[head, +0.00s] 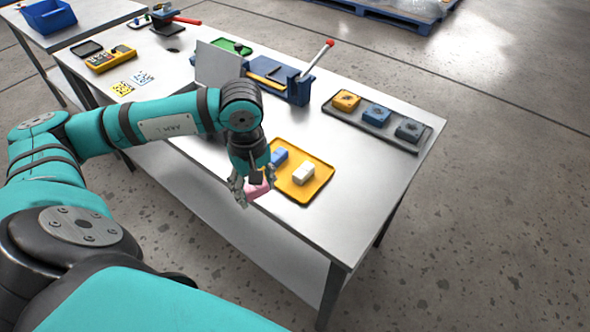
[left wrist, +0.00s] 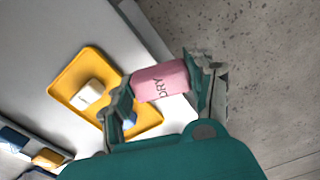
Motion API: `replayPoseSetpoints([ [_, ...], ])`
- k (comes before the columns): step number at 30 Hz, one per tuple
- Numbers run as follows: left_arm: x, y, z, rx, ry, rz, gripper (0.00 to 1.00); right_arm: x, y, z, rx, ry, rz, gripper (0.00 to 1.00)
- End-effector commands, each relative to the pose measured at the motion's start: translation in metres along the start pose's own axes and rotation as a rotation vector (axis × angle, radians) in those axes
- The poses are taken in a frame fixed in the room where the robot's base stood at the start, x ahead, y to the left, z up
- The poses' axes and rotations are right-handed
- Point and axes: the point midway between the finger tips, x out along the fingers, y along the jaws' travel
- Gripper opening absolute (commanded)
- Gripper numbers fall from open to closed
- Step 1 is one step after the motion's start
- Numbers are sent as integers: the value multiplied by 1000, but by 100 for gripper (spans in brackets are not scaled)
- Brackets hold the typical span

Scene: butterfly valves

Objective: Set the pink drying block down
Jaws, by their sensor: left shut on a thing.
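The pink drying block (head: 258,189) is held in my left gripper (head: 254,186), near the table's front edge beside the yellow tray. The yellow tray (head: 318,184) lies on the table to the right of the gripper. It holds a white block (head: 303,173) and a blue block (head: 279,156). In the left wrist view the blue block is mostly hidden behind a finger. My right gripper is not in view.
A blue holder (head: 299,88) with a red-tipped stick and an upright grey panel (head: 218,65) stand behind. Bare table (head: 365,170) lies right of the yellow tray.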

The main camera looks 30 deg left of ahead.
Motion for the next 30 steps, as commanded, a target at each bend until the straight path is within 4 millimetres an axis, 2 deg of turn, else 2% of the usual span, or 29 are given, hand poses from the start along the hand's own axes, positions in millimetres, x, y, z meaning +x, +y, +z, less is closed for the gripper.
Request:
replayPoseSetpoints([
  [1,4,-10,-15,-113,4,-6,29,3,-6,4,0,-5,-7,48],
  [4,5,-18,-32,-271,2,-3,29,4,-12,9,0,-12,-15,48],
  [8,3,-10,-40,-344,-6,4,29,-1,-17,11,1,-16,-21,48],
  [11,3,10,-42,-346,-10,6,29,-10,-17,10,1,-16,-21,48],
  [22,11,106,-59,-344,-8,2,29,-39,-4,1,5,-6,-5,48],
  [25,15,123,-62,-343,-7,1,29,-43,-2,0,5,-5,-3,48],
  [30,18,136,-66,-342,-4,0,29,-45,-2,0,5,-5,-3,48],
])
